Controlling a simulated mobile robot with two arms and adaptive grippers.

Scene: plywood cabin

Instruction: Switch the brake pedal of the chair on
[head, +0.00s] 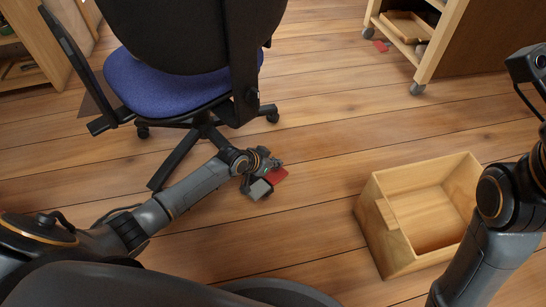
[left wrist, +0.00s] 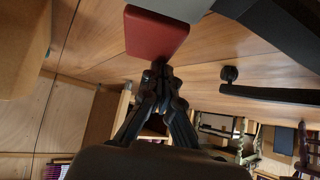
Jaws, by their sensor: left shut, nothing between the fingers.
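The chair (head: 165,80) has a blue seat, a dark backrest and a black star base, and stands at the upper left of the head view. A red pedal-like plate (head: 280,174) with a grey part (head: 260,189) beside it sits low by the chair's base. My left gripper (head: 264,172) is shut and empty right at the red plate. In the left wrist view the red plate (left wrist: 155,35) is just beyond the closed fingertips (left wrist: 160,68); I cannot tell whether they touch. My right arm shows at the right edge; its fingers do not show.
An open wooden box (head: 383,238) stands on the floor at right, beneath my right arm. The plank floor between chair and cart is clear.

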